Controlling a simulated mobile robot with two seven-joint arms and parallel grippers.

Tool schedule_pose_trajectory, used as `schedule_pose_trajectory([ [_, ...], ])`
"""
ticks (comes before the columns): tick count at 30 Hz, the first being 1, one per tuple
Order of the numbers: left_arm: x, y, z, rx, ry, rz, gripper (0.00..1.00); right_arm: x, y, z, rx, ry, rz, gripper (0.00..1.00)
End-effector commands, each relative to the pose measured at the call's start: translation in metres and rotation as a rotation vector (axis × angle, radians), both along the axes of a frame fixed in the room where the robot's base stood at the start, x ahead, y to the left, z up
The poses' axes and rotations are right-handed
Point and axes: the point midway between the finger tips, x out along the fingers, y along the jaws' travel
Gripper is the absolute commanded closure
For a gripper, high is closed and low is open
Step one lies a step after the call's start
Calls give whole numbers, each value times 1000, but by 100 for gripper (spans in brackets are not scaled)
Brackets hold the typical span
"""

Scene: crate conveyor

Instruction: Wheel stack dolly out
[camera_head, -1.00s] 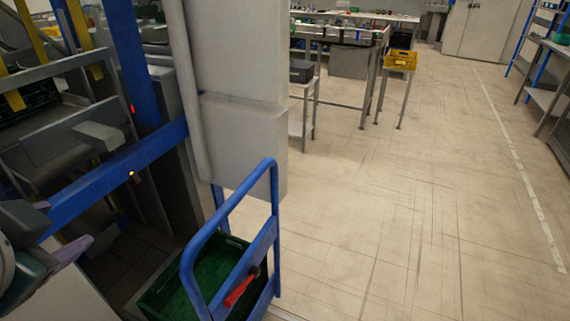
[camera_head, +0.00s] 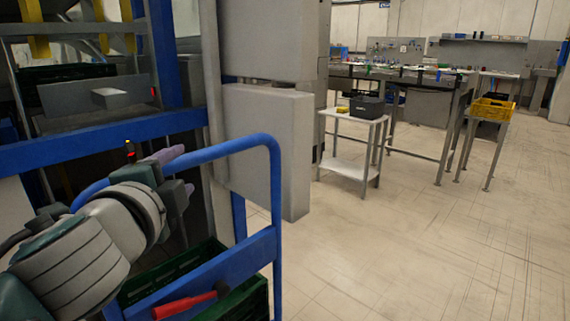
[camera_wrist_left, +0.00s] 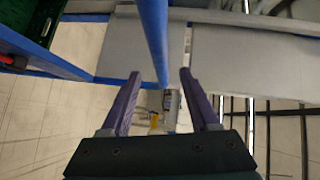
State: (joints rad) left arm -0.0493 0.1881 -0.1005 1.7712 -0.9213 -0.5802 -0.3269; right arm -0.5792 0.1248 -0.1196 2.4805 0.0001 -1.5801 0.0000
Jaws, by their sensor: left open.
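The stack dolly's blue tubular push handle (camera_head: 238,146) stands in the lower middle of the head view, with a red lever (camera_head: 183,305) low on its frame. A green crate (camera_head: 248,299) sits behind the handle; its lower part is out of frame. My left gripper (camera_head: 177,168) is open at the handle's top left. In the left wrist view, the blue handle bar (camera_wrist_left: 152,35) runs down between the spread purple fingers of the left gripper (camera_wrist_left: 160,75). I cannot tell whether the fingers touch the bar. My right gripper is not in view.
A blue machine frame (camera_head: 100,140) stands behind the left arm. A grey cabinet (camera_head: 268,150) stands just behind the handle. A small table (camera_head: 348,168) and a yellow crate (camera_head: 491,109) on a stand are farther right. The floor (camera_head: 430,250) at right is clear.

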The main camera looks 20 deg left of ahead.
Motion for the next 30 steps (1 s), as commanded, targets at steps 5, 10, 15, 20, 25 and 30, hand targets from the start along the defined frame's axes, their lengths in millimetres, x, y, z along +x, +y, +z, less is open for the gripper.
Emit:
schedule_pose_trajectory([
  [5,33,14,-5,0,-2,2,38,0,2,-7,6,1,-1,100],
  [10,57,23,-10,0,-1,1,38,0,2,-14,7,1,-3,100],
  [15,70,29,-11,-2,1,2,38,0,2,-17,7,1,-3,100],
  [20,73,30,-11,-3,0,1,38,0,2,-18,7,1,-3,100],
  [25,73,30,-11,-3,1,1,38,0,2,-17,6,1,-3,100],
  [30,73,30,-11,-3,0,1,57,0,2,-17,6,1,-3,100],
])
